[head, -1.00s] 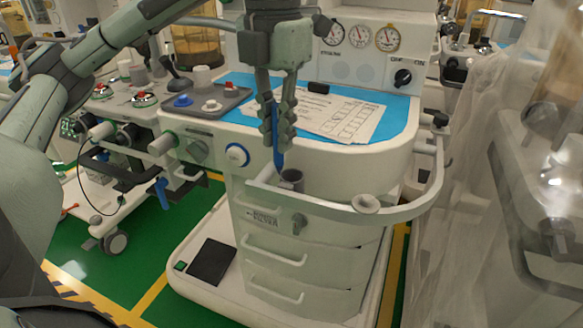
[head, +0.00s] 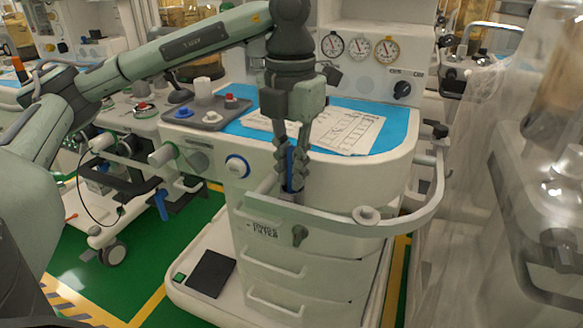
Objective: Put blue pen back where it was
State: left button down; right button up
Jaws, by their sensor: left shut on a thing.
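My left gripper (head: 292,176) points down at the front of the white anaesthesia cart, shut on the blue pen (head: 290,160). The pen is upright between the fingers, and only a strip of it shows. The fingertips are at the small grey cup (head: 292,195) on the cart's front rail. The fingers hide most of the cup. I cannot tell how far the pen's lower end is inside it. My right gripper is not in view.
A printed sheet (head: 345,130) lies on the blue mat (head: 395,125) behind the gripper. A grey tray (head: 215,122) with small knobs stands left of it. The white curved rail (head: 410,217) carries a small round white holder (head: 366,214) on the right.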

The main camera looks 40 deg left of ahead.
aim_at(292, 148)
pick_arm(q)
jog(key=c, duration=1.6)
grip_release()
jog(key=shift+o, duration=0.3)
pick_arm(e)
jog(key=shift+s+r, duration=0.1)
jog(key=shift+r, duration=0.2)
pick_arm(q)
jog(key=shift+r, duration=0.7)
notch_tip(292, 148, up, 6)
jog(key=shift+f+p, duration=0.15)
jog(key=shift+p, duration=0.45)
notch_tip(292, 148, up, 5)
jog(key=shift+f+p, duration=0.1)
jog(key=shift+p, duration=1.05)
jog(key=shift+r, duration=0.2)
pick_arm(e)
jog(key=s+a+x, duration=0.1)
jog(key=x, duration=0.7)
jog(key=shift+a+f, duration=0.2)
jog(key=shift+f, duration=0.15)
